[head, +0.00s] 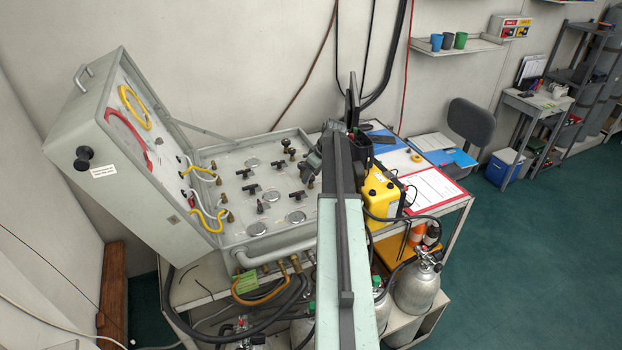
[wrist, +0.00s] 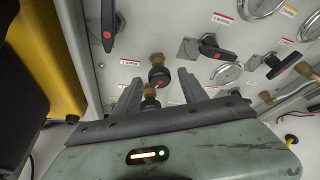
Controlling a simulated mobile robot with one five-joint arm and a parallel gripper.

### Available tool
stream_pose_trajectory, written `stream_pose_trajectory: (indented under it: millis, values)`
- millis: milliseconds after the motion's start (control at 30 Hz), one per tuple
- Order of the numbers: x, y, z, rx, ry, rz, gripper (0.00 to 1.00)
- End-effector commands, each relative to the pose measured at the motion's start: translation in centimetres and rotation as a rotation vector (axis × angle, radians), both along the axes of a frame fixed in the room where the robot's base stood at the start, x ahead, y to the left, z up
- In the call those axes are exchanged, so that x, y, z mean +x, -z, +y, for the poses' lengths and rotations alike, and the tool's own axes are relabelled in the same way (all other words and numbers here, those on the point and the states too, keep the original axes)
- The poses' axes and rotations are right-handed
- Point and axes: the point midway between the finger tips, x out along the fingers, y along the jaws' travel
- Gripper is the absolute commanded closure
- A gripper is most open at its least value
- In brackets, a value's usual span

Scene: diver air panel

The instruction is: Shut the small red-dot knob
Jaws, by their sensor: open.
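In the wrist view a small black round knob with a red dot (wrist: 158,77) on a brass fitting stands out from the pale panel (wrist: 140,25). My gripper (wrist: 158,82) is open, with one finger to each side of this knob; I cannot tell whether either finger touches it. A brass piece (wrist: 150,94) shows just below the knob, between the fingers.
Black red-dot levers stand close by, at upper left (wrist: 108,28) and right (wrist: 214,50) of the gripper. Round gauges (wrist: 226,73) sit farther right. A yellow box (head: 383,192) stands beside the case. Hoses (head: 280,298) hang at the front.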

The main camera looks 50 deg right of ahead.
Motion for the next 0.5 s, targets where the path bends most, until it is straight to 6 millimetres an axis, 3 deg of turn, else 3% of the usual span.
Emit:
stream_pose_trajectory:
  millis: [67, 233, 500]
  values:
    - [0.0, -0.09, 0.02, 0.0, 0.0, 0.0, 0.55]
    - [0.03, -0.09, 0.04, 0.0, 0.0, 0.0, 1.0]
    - [0.2, -0.08, 0.33, 0.001, 0.016, -0.001, 1.0]
